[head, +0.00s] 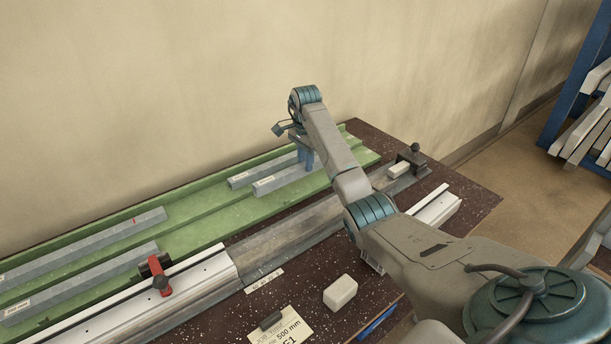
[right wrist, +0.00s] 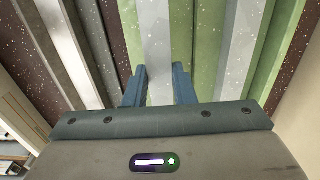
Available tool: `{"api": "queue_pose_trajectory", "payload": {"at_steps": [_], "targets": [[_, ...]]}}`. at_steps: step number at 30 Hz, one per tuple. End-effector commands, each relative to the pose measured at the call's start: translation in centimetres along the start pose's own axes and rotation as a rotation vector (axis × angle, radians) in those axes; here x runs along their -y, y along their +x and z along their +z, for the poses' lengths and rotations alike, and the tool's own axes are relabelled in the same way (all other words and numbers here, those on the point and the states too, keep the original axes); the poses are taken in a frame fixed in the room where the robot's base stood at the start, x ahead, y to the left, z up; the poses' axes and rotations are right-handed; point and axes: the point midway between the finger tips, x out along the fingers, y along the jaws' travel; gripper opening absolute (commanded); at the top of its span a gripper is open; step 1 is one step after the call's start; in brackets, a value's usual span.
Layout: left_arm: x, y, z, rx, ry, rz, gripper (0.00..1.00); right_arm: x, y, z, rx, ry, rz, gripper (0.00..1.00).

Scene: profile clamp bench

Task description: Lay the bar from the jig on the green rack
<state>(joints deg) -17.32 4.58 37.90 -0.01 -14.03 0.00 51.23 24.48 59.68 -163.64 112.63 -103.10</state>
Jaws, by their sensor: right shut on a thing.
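The green rack (head: 210,206) lies along the wall with several grey bars on it. My right gripper (head: 306,163) reaches down over its right part, and its blue fingers are shut on a grey bar (head: 278,181). In the right wrist view this held bar (right wrist: 155,40) runs between the fingertips (right wrist: 159,80), over the green surface. It appears to lie on the rack; contact along its length is not clear. The jig (head: 290,236) is the long grey channel in front of the rack, and its bare middle holds no bar. My left gripper is not in view.
A second bar (head: 240,178) lies close behind the held one. Two more (head: 85,245) lie at the rack's left. A red clamp (head: 160,278) and an end stop (head: 413,158) stand on the jig. A white block (head: 340,292) and a card (head: 282,330) lie in front.

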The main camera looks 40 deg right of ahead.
Motion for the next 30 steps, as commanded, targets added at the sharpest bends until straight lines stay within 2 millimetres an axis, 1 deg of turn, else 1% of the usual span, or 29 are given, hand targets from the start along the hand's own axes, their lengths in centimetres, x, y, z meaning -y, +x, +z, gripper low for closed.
{"api": "queue_pose_trajectory", "payload": {"at_steps": [2, 5, 9, 12, 17, 22, 23, 24, 26, 30], "targets": [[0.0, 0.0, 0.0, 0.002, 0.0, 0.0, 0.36, 0.2, 0.0, -0.1, 0.0, 0.0, 0.0, 0.0], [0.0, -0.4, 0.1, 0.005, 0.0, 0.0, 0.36, 0.2, 0.5, -0.1, 0.0, -0.001, 0.001, 0.0], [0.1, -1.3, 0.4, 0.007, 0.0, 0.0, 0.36, 0.2, 2.2, -0.1, 0.001, 0.0, 0.003, 0.0], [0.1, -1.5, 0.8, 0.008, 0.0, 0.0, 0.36, 0.2, 3.3, -0.1, 0.0, 0.0, 0.001, 0.0], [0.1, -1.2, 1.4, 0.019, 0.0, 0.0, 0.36, 0.2, 3.5, -0.2, 0.0, 0.0, -0.002, 0.0], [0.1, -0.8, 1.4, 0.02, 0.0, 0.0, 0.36, 0.2, 3.9, -0.2, 0.0, 0.0, -0.001, 0.0], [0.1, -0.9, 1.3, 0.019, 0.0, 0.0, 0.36, 0.2, 4.0, -0.1, 0.0, 0.0, 0.0, 0.25], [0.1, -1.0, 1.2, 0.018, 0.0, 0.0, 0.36, 0.2, 3.8, -0.1, 0.0, 0.0, 0.0, 0.33], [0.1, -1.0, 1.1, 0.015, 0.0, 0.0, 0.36, 0.2, 3.8, -0.1, 0.0, 0.0, 0.0, 0.45], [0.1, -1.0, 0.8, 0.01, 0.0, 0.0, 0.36, 0.2, 3.8, -0.1, 0.0, 0.0, 0.0, 0.45]]}}
